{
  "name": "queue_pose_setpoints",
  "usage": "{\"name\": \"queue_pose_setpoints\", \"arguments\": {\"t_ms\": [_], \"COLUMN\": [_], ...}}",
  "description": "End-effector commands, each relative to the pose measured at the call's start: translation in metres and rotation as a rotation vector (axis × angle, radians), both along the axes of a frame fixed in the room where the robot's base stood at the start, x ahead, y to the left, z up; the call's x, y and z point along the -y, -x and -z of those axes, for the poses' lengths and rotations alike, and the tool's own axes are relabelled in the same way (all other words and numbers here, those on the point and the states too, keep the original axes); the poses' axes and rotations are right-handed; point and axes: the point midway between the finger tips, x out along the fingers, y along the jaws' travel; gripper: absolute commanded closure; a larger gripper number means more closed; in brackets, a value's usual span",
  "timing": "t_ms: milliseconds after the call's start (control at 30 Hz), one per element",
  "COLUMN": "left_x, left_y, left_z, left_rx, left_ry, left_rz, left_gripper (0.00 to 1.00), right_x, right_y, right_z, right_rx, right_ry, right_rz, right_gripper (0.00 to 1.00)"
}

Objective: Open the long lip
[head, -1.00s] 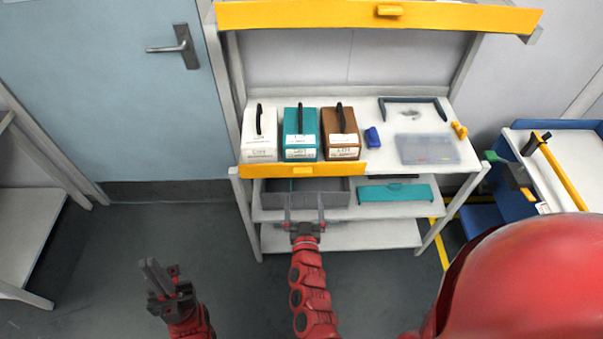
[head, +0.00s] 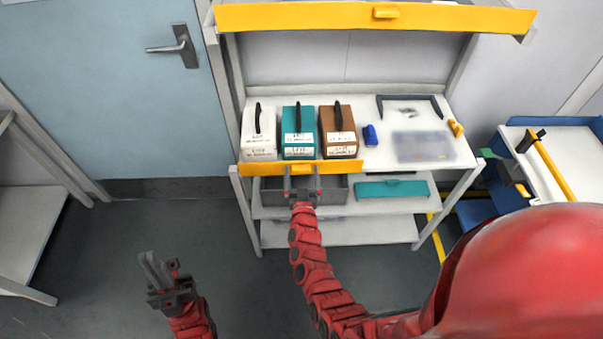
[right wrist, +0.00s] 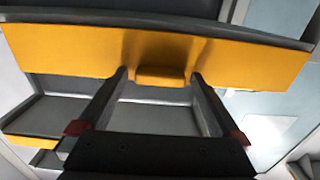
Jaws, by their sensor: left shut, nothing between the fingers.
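A yellow lip with a small tab (head: 270,169) runs along the left front edge of the shelf top. A longer yellow lip (head: 300,18) with its own tab spans the top of the rack. My right gripper (head: 301,172) is at the lower lip's tab, open, with one finger on each side. In the right wrist view the tab (right wrist: 160,76) of the yellow lip (right wrist: 60,50) lies between the open fingertips, with small gaps. My left gripper (head: 152,262) is shut and empty, low over the floor, away from the rack.
White, teal and brown boxes (head: 337,130) stand behind the lower lip. A grey bin (head: 335,188) and a teal lid (head: 393,189) lie on the shelf below. A blue object (head: 370,135) and a clear case (head: 423,146) lie to the right. A blue cart (head: 520,150) stands far right.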

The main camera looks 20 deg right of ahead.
Motion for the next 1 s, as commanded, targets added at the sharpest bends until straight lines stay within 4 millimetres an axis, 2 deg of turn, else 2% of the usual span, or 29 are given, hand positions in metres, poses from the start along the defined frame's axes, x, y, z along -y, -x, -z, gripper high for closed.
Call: {"name": "queue_pose_setpoints", "arguments": {"t_ms": [33,67,533,567,800,867,1000], "left_x": [0.0,0.0,0.0,0.0,0.0,0.0,0.0], "left_y": [0.0,0.0,0.0,0.0,0.0,0.0,0.0], "left_z": [0.0,0.0,0.0,0.0,0.003,0.009,0.031], "left_rx": [0.0,0.0,0.0,0.0,0.0,0.0,0.0], "left_ry": [0.0,0.0,0.0,0.0,0.0,0.0,0.0], "left_rz": [0.0,0.0,0.0,0.0,0.0,0.0,0.0], "left_gripper": [1.0,1.0,1.0,1.0,1.0,1.0,1.0], "right_x": [0.0,0.0,0.0,0.0,0.0,0.0,0.0], "right_y": [0.0,0.0,0.0,0.0,0.0,0.0,0.0], "right_z": [0.0,0.0,0.0,0.0,0.003,0.01,0.035], "right_rx": [0.0,0.0,0.0,0.0,0.0,0.0,0.001], "right_ry": [0.0,0.0,0.0,0.0,0.0,0.0,0.0], "right_rz": [0.0,0.0,0.0,0.0,0.0,0.001,0.001], "right_gripper": [0.07,0.13,0.97,1.0,1.0,1.0,1.0]}}
